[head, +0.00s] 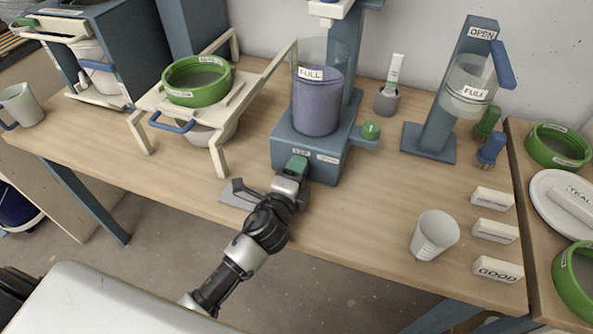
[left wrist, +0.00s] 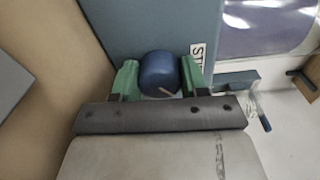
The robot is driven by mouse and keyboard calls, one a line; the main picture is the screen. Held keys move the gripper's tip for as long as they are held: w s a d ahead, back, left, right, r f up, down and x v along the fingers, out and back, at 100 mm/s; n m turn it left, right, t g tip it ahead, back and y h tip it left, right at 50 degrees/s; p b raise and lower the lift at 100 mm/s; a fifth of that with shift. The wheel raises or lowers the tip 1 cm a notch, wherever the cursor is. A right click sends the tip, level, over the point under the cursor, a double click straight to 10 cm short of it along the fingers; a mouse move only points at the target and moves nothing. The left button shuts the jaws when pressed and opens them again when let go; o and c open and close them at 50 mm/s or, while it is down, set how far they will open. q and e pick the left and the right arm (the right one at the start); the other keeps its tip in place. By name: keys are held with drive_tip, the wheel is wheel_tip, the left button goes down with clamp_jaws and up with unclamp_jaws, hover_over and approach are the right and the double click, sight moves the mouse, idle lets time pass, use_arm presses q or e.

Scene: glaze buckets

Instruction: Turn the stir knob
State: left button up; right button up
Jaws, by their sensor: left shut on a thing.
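The stir knob (left wrist: 160,70) is a round dark blue knob with a pale mark on it, on the front of the blue-grey mixer base (head: 322,148). A partly hidden label (left wrist: 197,58) starting "ST" is beside it. My left gripper (head: 297,166) is shut on the knob, with one green fingertip on each side, as the left wrist view shows. In the head view the gripper hides the knob. A clear vessel (head: 318,95) labelled FULL, holding purple liquid, stands on the base. My right gripper is not in view.
A green round knob (head: 371,130) sticks out at the base's right. A grey flat bracket (head: 240,194) lies left of my gripper. A white cup (head: 434,234) stands at the right front. A sieve stand (head: 138,133) is at the left. The table between base and cup is clear.

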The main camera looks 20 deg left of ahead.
use_arm(q)
drive_tip(key=shift+f, duration=0.1)
drive_tip(key=o, duration=0.9)
drive_tip(key=shift+s, duration=0.15)
drive_tip(key=s, duration=0.3)
drive_tip(key=s+b, duration=0.1)
drive_tip(key=s, duration=0.6)
drive_tip(key=shift+s+a+r, duration=0.2)
drive_tip(key=shift+s+a, duration=0.1)
